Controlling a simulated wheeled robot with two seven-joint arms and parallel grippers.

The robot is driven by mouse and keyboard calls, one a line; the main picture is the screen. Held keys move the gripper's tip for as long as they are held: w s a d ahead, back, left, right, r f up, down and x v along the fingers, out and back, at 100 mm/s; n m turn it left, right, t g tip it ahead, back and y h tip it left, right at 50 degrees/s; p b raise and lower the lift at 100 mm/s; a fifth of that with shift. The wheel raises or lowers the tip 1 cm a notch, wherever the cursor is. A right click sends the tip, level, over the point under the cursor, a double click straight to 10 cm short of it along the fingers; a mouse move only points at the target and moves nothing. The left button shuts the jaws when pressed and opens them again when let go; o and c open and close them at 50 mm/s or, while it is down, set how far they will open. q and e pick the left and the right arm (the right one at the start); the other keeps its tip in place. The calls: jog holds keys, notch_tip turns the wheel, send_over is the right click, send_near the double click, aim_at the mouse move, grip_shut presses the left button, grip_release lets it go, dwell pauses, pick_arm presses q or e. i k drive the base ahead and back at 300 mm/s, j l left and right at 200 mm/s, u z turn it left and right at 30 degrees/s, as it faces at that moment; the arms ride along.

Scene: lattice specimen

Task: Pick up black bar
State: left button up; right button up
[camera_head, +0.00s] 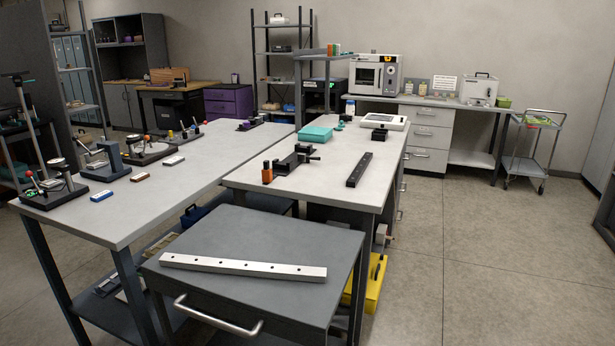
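A black bar (359,169) with small marks along its top lies flat on the right-hand white-topped table (330,181), near that table's right edge. It points away from me and leans slightly to the right at its far end. Nothing lies on it or touches it. Neither of my grippers shows in the head view, so I cannot see whether they are open or shut.
A silver bar with holes (243,266) lies on the grey cart (262,235) in front. A black fixture (292,158) and an orange piece (267,172) stand left of the black bar. A teal box (315,134) and a white scale (385,121) are behind. Floor at right is clear.

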aim_at(352, 181)
jog(key=i+l+u, duration=0.3)
jog(key=l, duration=0.5)
jog(key=l+u, duration=0.35)
jog(key=l, duration=0.45)
jog(key=l+u, duration=0.3)
jog(key=l, duration=0.6)
jog(key=i+l+u, duration=0.25)
jog(key=l, duration=0.85)
jog(key=l+u, duration=0.25)
jog(key=l, duration=0.8)
